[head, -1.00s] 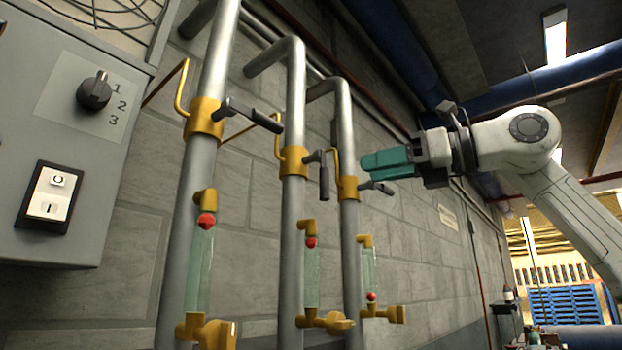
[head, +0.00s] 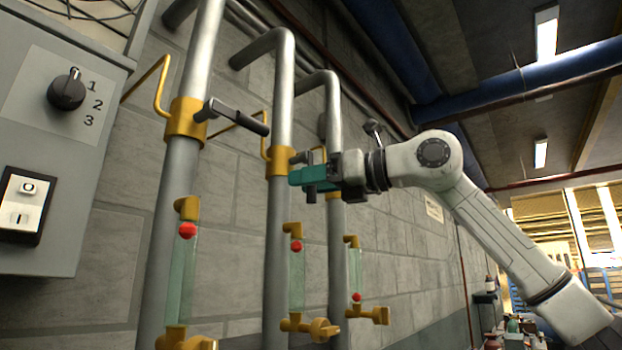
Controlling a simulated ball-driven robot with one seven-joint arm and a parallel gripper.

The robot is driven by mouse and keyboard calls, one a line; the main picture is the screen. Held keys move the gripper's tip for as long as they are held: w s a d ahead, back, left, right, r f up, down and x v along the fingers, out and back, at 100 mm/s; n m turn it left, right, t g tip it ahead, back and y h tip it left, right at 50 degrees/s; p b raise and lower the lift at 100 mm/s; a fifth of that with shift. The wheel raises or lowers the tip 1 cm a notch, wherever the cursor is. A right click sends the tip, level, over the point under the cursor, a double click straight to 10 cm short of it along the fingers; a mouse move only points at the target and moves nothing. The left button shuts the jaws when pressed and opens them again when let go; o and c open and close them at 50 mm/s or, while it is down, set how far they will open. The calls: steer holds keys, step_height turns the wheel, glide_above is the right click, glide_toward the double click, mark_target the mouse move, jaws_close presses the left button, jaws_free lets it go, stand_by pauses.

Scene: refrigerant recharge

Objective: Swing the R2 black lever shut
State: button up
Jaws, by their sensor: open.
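Three vertical grey pipes carry yellow collars with black levers; no R2 label is readable. The middle lever (head: 311,195) hangs down from its collar (head: 280,160), partly hidden by my gripper. My gripper (head: 306,178) has teal fingers and is open, reaching in from the right at this lever. The lever's lower end shows just below the fingers. I cannot tell whether the fingers touch it or stand on both sides of it. The left pipe's lever (head: 238,116) sticks out to the right, nearly level. The right pipe's lever is hidden behind my gripper.
Sight glasses with red balls, such as the left one (head: 183,262), hang below the levers. A grey control box (head: 60,150) with a numbered knob (head: 67,90) and a rocker switch (head: 22,205) is at the left. A block wall (head: 410,255) stands behind the pipes.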

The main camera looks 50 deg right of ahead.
jaws_close()
stand_by(0.3)
